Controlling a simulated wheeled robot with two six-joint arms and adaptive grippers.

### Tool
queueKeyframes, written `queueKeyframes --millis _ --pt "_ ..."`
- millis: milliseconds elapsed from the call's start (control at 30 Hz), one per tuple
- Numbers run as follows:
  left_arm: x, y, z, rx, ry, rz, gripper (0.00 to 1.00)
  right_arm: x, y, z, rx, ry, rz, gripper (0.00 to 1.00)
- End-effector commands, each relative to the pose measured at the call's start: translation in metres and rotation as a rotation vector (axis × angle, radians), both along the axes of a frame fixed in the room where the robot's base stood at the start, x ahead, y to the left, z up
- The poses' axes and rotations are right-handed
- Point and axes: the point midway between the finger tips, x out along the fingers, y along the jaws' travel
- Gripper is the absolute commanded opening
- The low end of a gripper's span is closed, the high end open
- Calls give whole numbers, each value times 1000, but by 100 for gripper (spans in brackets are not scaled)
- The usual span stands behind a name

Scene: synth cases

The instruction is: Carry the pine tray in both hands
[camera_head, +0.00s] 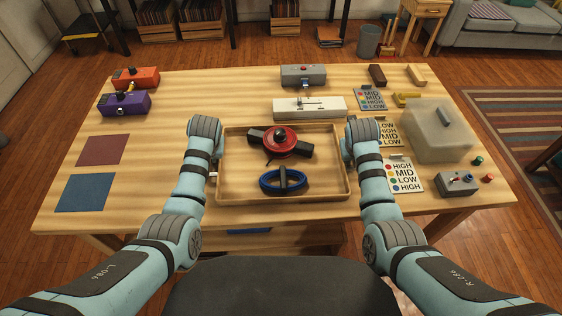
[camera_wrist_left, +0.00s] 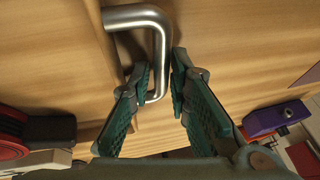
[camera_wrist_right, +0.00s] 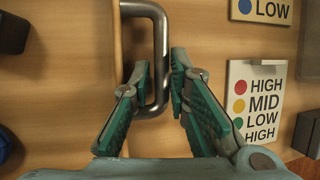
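The pine tray (camera_head: 230,179) is a shallow wooden tray, lying level on the table as far as I can tell. It carries a red round piece with dark arms (camera_head: 281,141) and a blue ring with a black part (camera_head: 283,181). In the head view my arms largely hide both handles.
A white box (camera_head: 309,107) and a grey box (camera_head: 303,76) stand behind the tray. Label cards (camera_head: 404,174) and a translucent cover (camera_head: 437,132) lie close to its right. Orange (camera_head: 136,77) and purple (camera_head: 124,104) boxes stand at the left. The front left holds flat red and blue squares (camera_head: 84,193).

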Motion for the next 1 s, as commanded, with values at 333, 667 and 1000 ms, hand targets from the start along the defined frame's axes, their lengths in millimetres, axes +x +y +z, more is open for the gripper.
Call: queueKeyframes --millis 333,667,1000 --pt "0 0 0 0 0 0 0 0 0 0 0 0 0 0" --pt "0 0 1 1 -2 -1 0 0 1 1 1 -2 2 0" --pt "1 -1 31 0 -2 -2 0 1 1 31 2 -2 2 0"
